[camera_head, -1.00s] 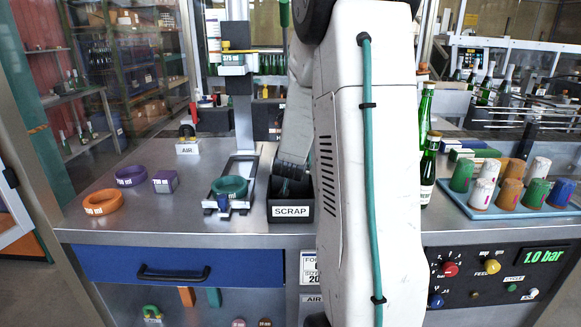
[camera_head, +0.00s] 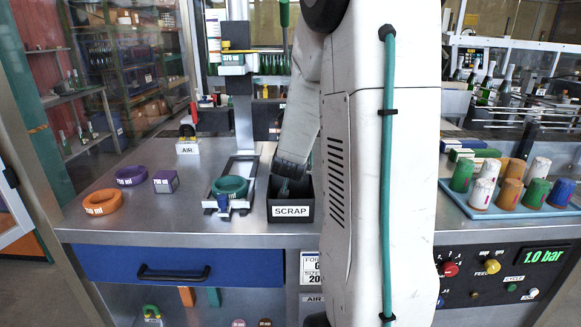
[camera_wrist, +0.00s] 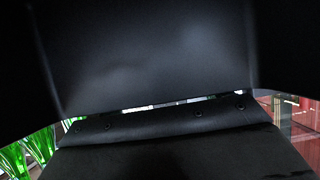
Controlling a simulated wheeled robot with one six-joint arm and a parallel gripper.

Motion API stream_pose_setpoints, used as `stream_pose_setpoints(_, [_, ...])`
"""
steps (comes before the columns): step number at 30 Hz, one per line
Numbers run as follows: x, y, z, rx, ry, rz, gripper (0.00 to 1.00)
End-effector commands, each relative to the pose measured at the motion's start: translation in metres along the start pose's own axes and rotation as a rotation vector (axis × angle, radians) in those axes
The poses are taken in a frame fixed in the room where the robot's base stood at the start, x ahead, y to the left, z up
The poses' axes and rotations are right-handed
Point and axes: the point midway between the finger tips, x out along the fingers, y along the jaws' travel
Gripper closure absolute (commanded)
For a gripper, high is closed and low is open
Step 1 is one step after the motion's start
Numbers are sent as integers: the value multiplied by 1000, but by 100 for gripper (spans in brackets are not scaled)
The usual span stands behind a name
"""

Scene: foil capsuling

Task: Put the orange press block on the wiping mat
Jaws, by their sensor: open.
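I cannot surely pick out the orange press block or the wiping mat in either view. An orange ring (camera_head: 102,202) with a white label lies at the left of the steel bench, but it is ring-shaped. A purple labelled block (camera_head: 165,181) stands near a purple ring (camera_head: 131,175). My gripper (camera_head: 285,188) points down at the black scrap bin (camera_head: 291,212), its tips small and dark against the bin's opening. It is open, and I see nothing held. The wrist view shows mostly dark surfaces close to the lens.
A green ring (camera_head: 230,186) sits on a metal stand left of the bin. My arm covers the middle of the bench. Several coloured cups stand on a light-blue tray (camera_head: 478,211) at the right, with flat coloured blocks (camera_head: 462,154) behind. The bench front left is clear.

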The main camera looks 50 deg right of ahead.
Motion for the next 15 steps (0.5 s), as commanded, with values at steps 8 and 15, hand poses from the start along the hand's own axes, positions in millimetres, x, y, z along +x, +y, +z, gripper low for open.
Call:
stream_pose_setpoints(8, [-34, 0, 0, -1, 1, -1, 24])
stream_pose_setpoints(15, [-38, 0, 0, 0, -1, 0, 24])
